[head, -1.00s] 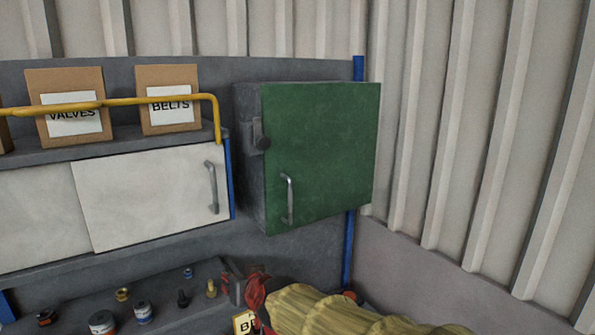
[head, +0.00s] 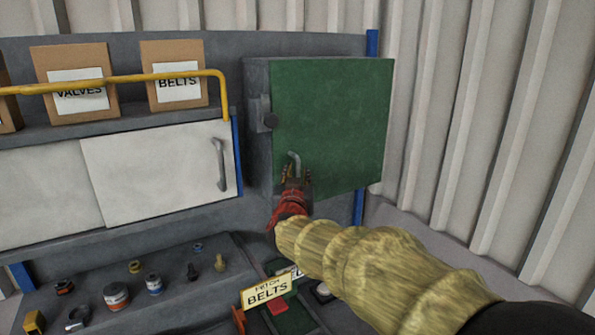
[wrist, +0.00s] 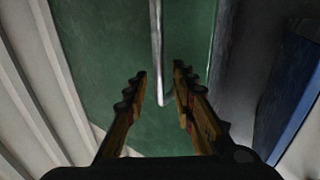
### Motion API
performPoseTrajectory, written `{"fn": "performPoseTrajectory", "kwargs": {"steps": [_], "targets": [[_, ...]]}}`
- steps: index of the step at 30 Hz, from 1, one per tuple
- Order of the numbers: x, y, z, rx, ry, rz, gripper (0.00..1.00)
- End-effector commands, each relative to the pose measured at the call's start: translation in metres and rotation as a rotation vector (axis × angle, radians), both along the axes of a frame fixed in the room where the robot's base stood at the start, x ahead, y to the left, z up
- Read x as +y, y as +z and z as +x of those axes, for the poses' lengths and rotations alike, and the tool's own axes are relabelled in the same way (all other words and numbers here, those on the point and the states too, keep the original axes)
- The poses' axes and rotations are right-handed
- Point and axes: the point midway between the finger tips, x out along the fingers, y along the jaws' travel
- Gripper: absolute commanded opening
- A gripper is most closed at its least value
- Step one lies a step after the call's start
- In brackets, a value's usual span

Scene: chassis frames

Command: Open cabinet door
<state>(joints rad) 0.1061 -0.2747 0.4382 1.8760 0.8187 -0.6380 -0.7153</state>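A grey cabinet (head: 257,90) with a green door (head: 335,115) hangs on the back panel; the door looks shut. Its metal bar handle (head: 294,160) is near the door's lower left, with its lower part hidden behind my gripper (head: 297,180). In the wrist view, the green door (wrist: 105,60) fills the middle. The handle (wrist: 157,45) runs down between the two fingers of my gripper (wrist: 160,85). The fingers are open, with a gap showing on each side of the bar.
White cabinet doors (head: 160,175) with a similar handle (head: 219,165) are to the left, under a yellow rail (head: 120,82) and cardboard boxes (head: 175,95). A bench (head: 215,285) below holds several small parts and a "BELTS" sign (head: 267,291). A ribbed wall (head: 490,130) stands at right.

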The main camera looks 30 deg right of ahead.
Motion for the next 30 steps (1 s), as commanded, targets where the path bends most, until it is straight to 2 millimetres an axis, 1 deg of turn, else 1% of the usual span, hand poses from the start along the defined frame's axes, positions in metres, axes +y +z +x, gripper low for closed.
{"fn": "performPoseTrajectory", "kwargs": {"steps": [3, 6, 15, 28, 30], "targets": [[-0.007, 0.0, 0.011, 0.0, 0.0, 0.0, 0.26], [-0.01, 0.0, 0.015, 0.0, 0.0, 0.0, 0.26], [-0.01, 0.0, 0.017, -0.001, 0.001, 0.001, 0.25], [-0.01, 0.0, 0.017, -0.001, 0.001, 0.001, 0.01], [-0.01, 0.0, 0.017, -0.001, 0.001, 0.001, 0.0]]}}
